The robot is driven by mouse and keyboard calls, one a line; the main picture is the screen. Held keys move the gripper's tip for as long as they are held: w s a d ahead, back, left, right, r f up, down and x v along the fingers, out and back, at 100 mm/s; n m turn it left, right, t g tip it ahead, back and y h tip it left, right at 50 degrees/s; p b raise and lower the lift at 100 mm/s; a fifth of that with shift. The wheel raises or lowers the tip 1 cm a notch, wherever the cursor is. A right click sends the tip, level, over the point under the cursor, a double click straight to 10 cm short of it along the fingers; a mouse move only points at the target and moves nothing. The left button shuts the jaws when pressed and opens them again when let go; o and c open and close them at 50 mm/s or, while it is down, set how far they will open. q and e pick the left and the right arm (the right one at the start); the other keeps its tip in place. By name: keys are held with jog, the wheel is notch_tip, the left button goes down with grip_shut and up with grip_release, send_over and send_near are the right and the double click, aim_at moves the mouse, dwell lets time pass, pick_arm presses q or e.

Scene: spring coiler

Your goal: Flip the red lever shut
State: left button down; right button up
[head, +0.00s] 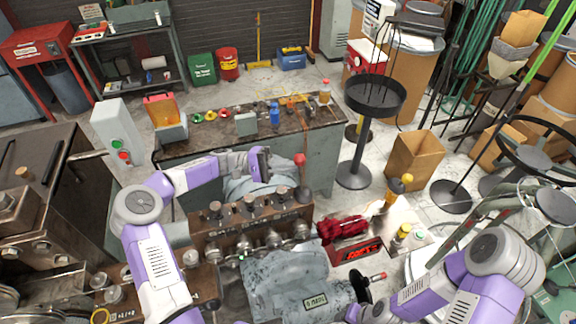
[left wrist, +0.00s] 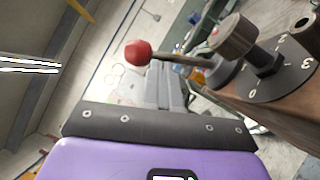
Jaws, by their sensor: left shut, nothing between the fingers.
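The red lever has a round red knob (head: 300,159) on a thin metal rod that stands up at the right end of the coiler's brown top block. In the left wrist view the red knob (left wrist: 138,53) shows close to my fingertips, on a rod running right to a dark round hub (left wrist: 222,72). My left gripper (head: 264,163) is left of the knob in the head view. Its grey fingers (left wrist: 162,72) are shut and empty. They appear close to the knob, but I cannot tell whether they touch it. My right arm shows at lower right, its gripper out of view.
The coiler's block (head: 245,222) carries several knobs and rollers under my left arm. A workbench (head: 325,118) with a blue bottle (head: 274,114) and tools stands behind. A red rag (head: 342,229) lies right of the rollers. A black round tray stand (head: 354,165) stands farther right.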

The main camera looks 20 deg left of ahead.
pick_arm(q)
jog(key=shift+s+d+r+m+y+b, duration=0.15)
jog(key=shift+s+r+m+y+b, duration=0.2)
jog(key=shift+m, duration=0.25)
jog(key=s+d+m+y+b, duration=0.1)
jog(key=m+b, duration=0.1)
jog(key=s+d+r+m+y+b, duration=0.1)
jog(key=m+y, duration=0.1)
jog(key=shift+s+g+b, duration=0.3)
jog(key=shift+s+b, duration=0.05)
jog(key=shift+s+d+r+m+y+b, duration=0.2)
jog(key=shift+s+m+y+b, duration=0.1)
jog(key=shift+m+b, duration=0.25)
jog(key=shift+s+d+r+m+y+b, duration=0.1)
jog(key=shift+s+d+m+y+b, duration=0.25)
jog(key=shift+s+m+b, duration=0.25)
jog(key=shift+w, duration=0.1)
